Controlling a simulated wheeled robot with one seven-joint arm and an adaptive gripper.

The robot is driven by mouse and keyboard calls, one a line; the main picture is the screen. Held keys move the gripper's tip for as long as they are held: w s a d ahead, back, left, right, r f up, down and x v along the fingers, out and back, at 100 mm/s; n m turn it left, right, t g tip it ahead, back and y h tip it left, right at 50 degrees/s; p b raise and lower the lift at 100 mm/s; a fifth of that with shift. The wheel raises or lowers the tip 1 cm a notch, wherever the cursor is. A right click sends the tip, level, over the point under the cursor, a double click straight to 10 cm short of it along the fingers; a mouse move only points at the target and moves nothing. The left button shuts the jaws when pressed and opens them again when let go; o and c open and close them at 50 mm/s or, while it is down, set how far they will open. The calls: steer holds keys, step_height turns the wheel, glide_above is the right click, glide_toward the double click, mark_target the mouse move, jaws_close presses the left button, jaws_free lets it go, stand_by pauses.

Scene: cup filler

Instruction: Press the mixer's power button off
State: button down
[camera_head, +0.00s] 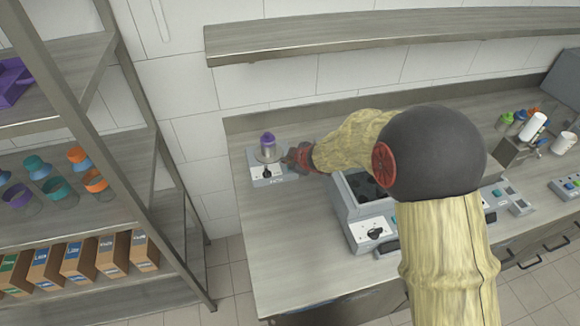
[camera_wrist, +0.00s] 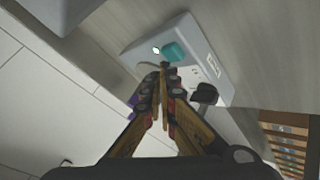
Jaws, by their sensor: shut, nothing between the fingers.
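The mixer (camera_head: 262,183) is a small grey-white box on the left part of the counter, with a black knob (camera_head: 267,173) on its front. A cup with a purple lid (camera_head: 268,138) stands upright on it. In the wrist view the mixer's panel (camera_wrist: 193,38) shows a teal button (camera_wrist: 174,51), a small white light (camera_wrist: 156,50) and the black knob (camera_wrist: 205,94). My gripper (camera_wrist: 165,66) is shut and empty, its tips right by the teal button's edge; I cannot tell if they touch. In the head view my gripper (camera_head: 287,160) is at the mixer's right side.
A larger grey machine (camera_head: 368,230) with a dark well and knob stands to the right, partly behind my arm. A shelf (camera_head: 350,37) runs above the counter. A rack with cups and boxes (camera_head: 103,256) stands left. The counter's front left (camera_head: 290,270) is clear.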

steer(key=shift+f, duration=0.15)
steer(key=shift+f+b, duration=0.3)
stand_by(0.3)
steer(key=shift+f, duration=0.25)
stand_by(0.4)
steer(key=shift+r, duration=0.2)
steer(key=shift+r+p, duration=0.5)
steer(key=shift+p, duration=0.1)
step_height(320, 180, up, 6)
steer(key=p, duration=0.6)
